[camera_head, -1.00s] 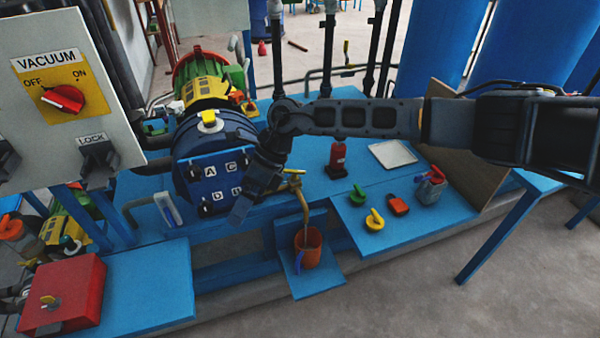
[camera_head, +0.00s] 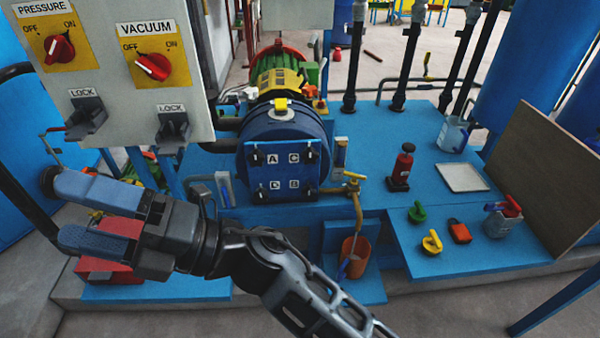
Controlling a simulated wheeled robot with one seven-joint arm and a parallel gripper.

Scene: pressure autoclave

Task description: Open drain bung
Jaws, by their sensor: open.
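My gripper (camera_head: 60,211) is at the lower left, fingers pointing left and apart. No held object is clear between them. A dark round shape shows at the upper fingertip; I cannot tell what it is. The blue autoclave (camera_head: 283,135) stands right of the gripper, with a square door plate (camera_head: 283,172) marked A, B, C and D. A brass drain pipe (camera_head: 358,206) with a yellow handle (camera_head: 354,177) bends down beside it into an orange bucket (camera_head: 354,258). I cannot clearly pick out the drain bung.
A control panel (camera_head: 110,105) with red switches and LOCK levers stands above my gripper. A red box (camera_head: 105,268) is partly behind the gripper.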

